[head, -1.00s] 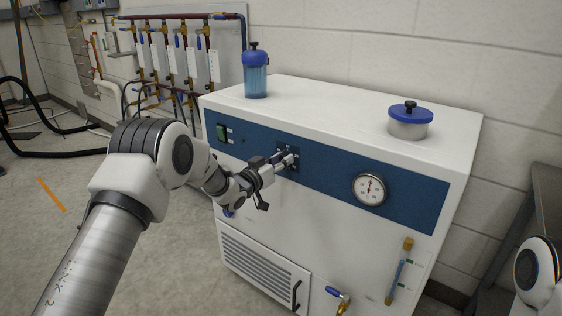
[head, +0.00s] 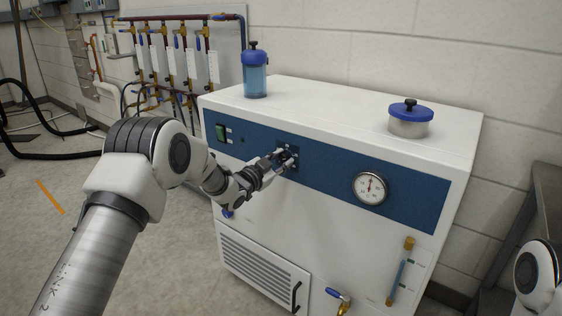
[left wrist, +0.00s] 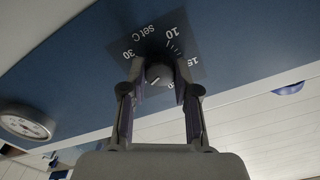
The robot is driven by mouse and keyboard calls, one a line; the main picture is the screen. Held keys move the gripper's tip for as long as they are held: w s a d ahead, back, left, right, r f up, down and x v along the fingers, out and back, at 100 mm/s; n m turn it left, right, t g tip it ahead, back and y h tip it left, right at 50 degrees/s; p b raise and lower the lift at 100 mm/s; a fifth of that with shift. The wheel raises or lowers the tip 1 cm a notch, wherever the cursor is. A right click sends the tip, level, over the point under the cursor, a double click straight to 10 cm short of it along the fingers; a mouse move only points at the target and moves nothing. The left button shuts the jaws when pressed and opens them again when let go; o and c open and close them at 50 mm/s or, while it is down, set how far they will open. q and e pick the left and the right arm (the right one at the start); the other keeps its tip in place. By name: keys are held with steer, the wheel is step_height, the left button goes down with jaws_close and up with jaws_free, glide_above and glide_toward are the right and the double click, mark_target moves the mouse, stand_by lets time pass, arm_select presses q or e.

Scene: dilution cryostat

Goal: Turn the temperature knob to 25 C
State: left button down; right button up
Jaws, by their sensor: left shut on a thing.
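The temperature knob (left wrist: 158,75) is a small dark round knob with a pale pointer line, on a dark dial plate (left wrist: 133,35) marked "set C", with 10, 15, 20 and 30 readable. The pointer line faces the lower part of the dial in the left wrist view; the number it meets is hidden by the fingers. My left gripper (left wrist: 159,74) is shut on the knob, one finger on each side. In the head view my left gripper (head: 287,158) reaches the blue panel (head: 320,172) and mostly covers the knob. My right gripper is out of view.
The white cabinet (head: 290,225) carries a green switch (head: 221,133), a pressure gauge (head: 370,188) and a flow tube (head: 400,272). A blue-capped bottle (head: 256,75) and a blue-lidded pot (head: 409,119) stand on top.

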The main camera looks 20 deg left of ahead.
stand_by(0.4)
arm_select(q)
steer(key=c, duration=0.9)
jaws_free()
steer(key=shift+o, duration=0.2)
steer(key=v, duration=1.2)
